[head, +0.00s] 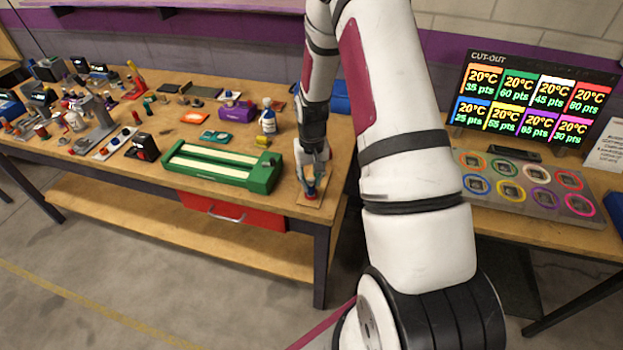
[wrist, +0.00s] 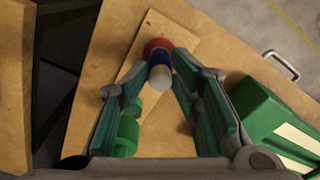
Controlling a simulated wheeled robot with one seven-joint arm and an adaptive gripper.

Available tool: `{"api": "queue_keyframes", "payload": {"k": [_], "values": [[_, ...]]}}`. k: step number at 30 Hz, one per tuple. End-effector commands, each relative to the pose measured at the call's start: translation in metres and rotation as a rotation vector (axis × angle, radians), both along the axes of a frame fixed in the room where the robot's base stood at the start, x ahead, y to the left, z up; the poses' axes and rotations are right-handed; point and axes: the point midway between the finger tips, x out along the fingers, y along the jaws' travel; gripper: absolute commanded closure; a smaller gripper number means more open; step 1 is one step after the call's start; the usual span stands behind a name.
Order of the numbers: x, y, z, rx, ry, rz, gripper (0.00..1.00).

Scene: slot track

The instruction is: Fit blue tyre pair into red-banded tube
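The blue tyre pair (wrist: 160,58) shows in the wrist view as a dark blue band with a pale grey end towards the camera. My gripper (wrist: 161,68) has a fingertip close against each side of it and looks shut on it. A red round part (wrist: 157,46), seemingly the red-banded tube, lies just beyond the blue in line with it. Whether the blue part is inside it or only above it cannot be told. In the head view my gripper (head: 312,190) points down over a small wooden board (head: 309,203) at the bench's right end, with red and blue between the fingers.
A green cylinder (wrist: 127,131) shows beside the left finger in the wrist view. A green slotted track (head: 222,168) stands left of my gripper. A white-and-blue bottle (head: 268,120) and many small parts lie further back and left. Another table holds coloured rings (head: 508,192).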

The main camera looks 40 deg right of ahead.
Motion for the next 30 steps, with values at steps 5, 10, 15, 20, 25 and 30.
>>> {"api": "queue_keyframes", "payload": {"k": [5,10,15,20,25,30], "values": [[-0.004,0.001,-0.011,0.005,0.014,-0.002,0.63],[-0.004,0.001,-0.01,0.005,0.014,-0.002,0.63],[-0.004,0.001,-0.009,0.005,0.014,-0.002,0.63],[-0.004,0.0,-0.008,0.004,0.015,-0.003,0.63],[-0.005,0.0,0.007,0.004,0.011,-0.003,0.63],[-0.002,0.0,0.037,0.002,0.008,-0.002,0.63]]}}
